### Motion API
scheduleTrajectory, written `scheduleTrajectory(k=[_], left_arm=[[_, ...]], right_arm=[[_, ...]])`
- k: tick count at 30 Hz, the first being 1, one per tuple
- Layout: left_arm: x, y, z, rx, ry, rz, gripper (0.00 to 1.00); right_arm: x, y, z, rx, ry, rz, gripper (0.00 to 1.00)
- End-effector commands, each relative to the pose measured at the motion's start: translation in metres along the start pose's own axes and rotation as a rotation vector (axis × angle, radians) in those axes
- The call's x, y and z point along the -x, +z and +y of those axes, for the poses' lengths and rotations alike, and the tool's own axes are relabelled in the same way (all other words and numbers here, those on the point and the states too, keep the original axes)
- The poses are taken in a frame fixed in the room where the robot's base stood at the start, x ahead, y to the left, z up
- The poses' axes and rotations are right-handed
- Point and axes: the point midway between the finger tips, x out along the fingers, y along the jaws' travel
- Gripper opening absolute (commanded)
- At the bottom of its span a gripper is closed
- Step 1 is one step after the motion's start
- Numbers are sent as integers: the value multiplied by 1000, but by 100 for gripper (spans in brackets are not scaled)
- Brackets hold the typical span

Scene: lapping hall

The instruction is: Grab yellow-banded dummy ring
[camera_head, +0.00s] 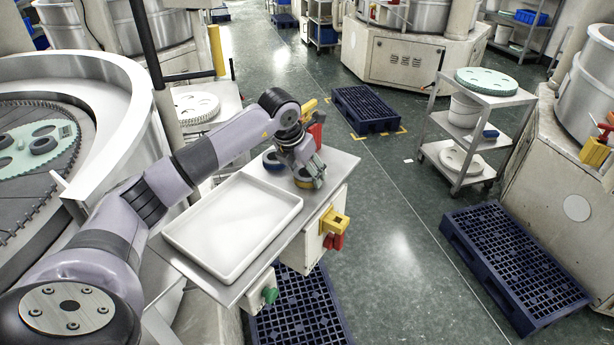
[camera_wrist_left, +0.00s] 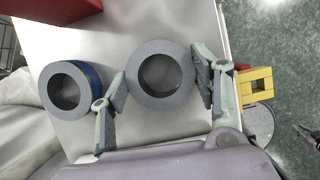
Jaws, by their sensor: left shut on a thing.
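My left gripper (camera_head: 308,172) is at the far end of the steel table and is shut on a ring. In the left wrist view the held ring (camera_wrist_left: 162,48) shows a flat grey top and an open centre, with one finger against each side. A yellowish band on the held ring (camera_head: 303,183) shows in the head view, partly covered by the fingers. I cannot tell whether the ring is lifted. A blue-banded ring (camera_head: 271,160) stands on the table just left of it; it also shows in the left wrist view (camera_wrist_left: 95,80). My right gripper is not in view.
A white empty tray (camera_head: 232,225) fills the table's near part. The steel table (camera_head: 338,166) has yellow and red fittings (camera_head: 334,222) on its right side. Dark blue pallets (camera_head: 515,262) lie on the floor. A lapping machine (camera_head: 60,75) stands left.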

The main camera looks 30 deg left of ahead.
Motion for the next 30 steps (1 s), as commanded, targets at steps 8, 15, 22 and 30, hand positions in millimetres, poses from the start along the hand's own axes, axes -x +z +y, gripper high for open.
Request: scheduleTrajectory(k=[8,15,22,30], left_arm=[[2,1,0,0,0,-4,11],[5,3,0,0,0,-6,11],[30,14,0,0,0,-11,11],[100,44,0,1,-1,-12,11]], right_arm=[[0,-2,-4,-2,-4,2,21],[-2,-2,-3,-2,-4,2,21],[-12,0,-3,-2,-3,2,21],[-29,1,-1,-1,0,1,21]])
